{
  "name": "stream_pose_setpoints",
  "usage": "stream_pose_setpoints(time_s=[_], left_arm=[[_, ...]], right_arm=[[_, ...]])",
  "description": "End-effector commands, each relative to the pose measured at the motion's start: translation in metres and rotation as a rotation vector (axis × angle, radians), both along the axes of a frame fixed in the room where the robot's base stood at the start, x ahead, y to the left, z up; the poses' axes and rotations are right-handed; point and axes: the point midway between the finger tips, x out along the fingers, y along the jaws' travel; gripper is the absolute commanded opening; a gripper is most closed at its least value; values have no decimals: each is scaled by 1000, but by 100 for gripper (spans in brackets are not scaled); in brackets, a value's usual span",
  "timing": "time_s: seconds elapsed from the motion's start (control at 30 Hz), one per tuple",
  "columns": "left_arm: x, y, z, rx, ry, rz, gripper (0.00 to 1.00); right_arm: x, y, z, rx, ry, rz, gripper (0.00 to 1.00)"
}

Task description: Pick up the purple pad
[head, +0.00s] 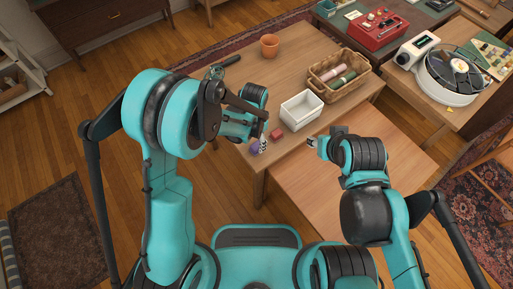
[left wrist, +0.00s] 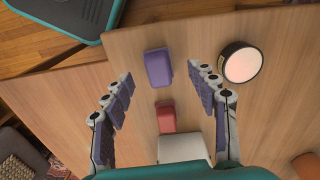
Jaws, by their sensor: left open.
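The purple pad (left wrist: 158,68) is a small block on the wooden table, between and beyond the fingers of my left gripper (left wrist: 161,73) in the left wrist view. The gripper is open and empty, with a finger on each side of the pad's line. In the head view, my left gripper (head: 261,146) hangs over the near table edge. A purple patch there may be the pad or a finger pad; I cannot tell. My right gripper (head: 312,142) is at the near table's edge, small in view; its opening is unclear.
A red block (left wrist: 166,117) lies close to the pad, with a white bin (head: 301,110) behind it. A round black-and-white item (left wrist: 240,64) is beside the right finger in the wrist view. A basket (head: 338,76) and a terracotta pot (head: 269,46) stand farther back.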

Motion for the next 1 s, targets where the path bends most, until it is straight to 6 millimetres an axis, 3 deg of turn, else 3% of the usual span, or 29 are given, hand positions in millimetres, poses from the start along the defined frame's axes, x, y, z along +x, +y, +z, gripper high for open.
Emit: stream_pose_setpoints(time_s=[0.27, 0.53, 0.7, 0.73, 1.0], left_arm=[[2, -7, -43, -1, -1, 1, 59], [2, -7, -45, -1, -1, 1, 59], [2, -7, -45, -1, -1, 1, 14], [2, -7, -45, -1, -1, 1, 9], [2, -7, -45, -1, -1, 1, 9]], right_arm=[[0, 0, -25, 0, 0, 0, 40], [0, 0, -24, 0, 0, 0, 40], [0, 0, -24, 0, 0, 0, 40], [0, 0, -24, 0, 0, 0, 40], [0, 0, -24, 0, 0, 0, 40]])
